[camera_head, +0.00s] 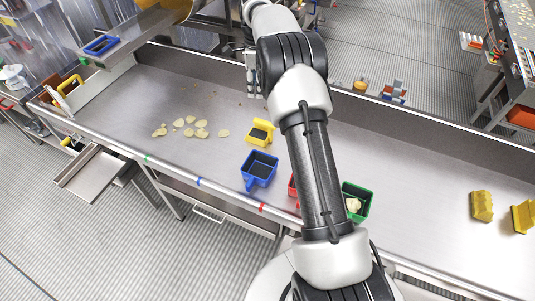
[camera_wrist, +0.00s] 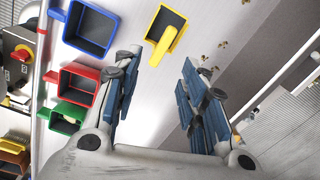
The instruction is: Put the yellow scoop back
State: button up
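The yellow scoop (camera_head: 262,131) rests on the metal table, just behind the blue scoop (camera_head: 259,168) in the head view. In the wrist view the yellow scoop (camera_wrist: 165,32) is at the top centre, its handle pointing down toward the space between my fingers. My gripper (camera_wrist: 157,62) is open with nothing between its blue-padded fingers, and is apart from the scoop.
The red scoop (camera_wrist: 77,82) and green scoop (camera_head: 356,203) stand near the table's front edge, the red one mostly hidden by my arm in the head view. Chips (camera_head: 201,124) lie scattered on the left. Yellow blocks (camera_head: 482,206) sit at the far right. A raised back wall borders the table.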

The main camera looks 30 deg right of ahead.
jog(key=s+a+r+n+t, duration=0.1)
jog(key=s+a+r+n, duration=0.5)
jog(key=s+r, duration=0.35)
jog(key=s+a+r+n+t, duration=0.1)
jog(key=s+a+r+n, duration=0.55)
jog(key=s+r, duration=0.35)
jog(key=s+a+f+n+t, duration=0.1)
jog(key=s+a+f+n, duration=0.1)
jog(key=s+n, duration=0.4)
jog(key=s+a+f+n+t, duration=0.1)
jog(key=s+n, duration=0.5)
jog(key=s, duration=1)
jog(key=a+f, duration=0.1)
jog(key=a, duration=0.1)
jog(key=shift+s+a+f+n, duration=0.2)
jog(key=shift+a+f+n, duration=0.1)
jog(key=shift+f+n, duration=0.05)
